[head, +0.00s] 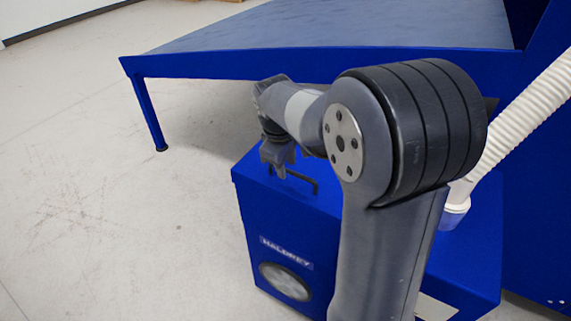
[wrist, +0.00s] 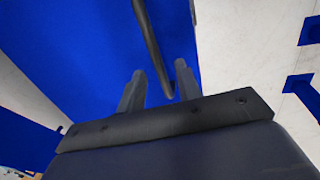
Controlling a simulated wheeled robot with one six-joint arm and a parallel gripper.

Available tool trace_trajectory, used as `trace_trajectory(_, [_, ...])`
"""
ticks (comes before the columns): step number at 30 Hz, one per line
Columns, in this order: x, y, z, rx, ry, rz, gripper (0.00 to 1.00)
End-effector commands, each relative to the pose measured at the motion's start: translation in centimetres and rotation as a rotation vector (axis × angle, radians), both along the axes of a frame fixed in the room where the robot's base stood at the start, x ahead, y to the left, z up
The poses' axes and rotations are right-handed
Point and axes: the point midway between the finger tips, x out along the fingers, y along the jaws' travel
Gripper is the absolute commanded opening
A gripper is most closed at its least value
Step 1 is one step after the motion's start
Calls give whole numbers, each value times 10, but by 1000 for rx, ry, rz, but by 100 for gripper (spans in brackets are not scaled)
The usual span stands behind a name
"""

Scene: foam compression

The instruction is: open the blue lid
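The blue lid (head: 258,181) is the flat top of a blue box. It fills much of the wrist view (wrist: 80,50). A dark bar handle (head: 304,179) stands on the lid, partly hidden by my gripper in the head view. My gripper (head: 278,168) points down over the lid at the handle's left end. In the wrist view, my gripper (wrist: 160,68) has its two fingers apart. The handle (wrist: 149,45) runs down the picture, with its bent end between the fingers, nearer the right one. Whether the fingers touch it cannot be told.
The blue box front (head: 275,245) bears a label and a round plate. A large blue table-like frame (head: 230,63) stands behind. A white ribbed hose (head: 520,112) comes down at the right. Grey floor (head: 80,190) is clear on the left.

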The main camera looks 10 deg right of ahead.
Motion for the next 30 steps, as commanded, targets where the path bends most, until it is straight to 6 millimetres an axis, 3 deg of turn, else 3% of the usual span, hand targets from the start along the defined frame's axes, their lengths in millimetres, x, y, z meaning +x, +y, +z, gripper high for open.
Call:
trace_trajectory(10, [0,-1,-4,0,0,0,32])
trace_trajectory(21, [0,0,-4,0,0,0,1])
trace_trajectory(30, [0,0,-4,0,0,0,0])
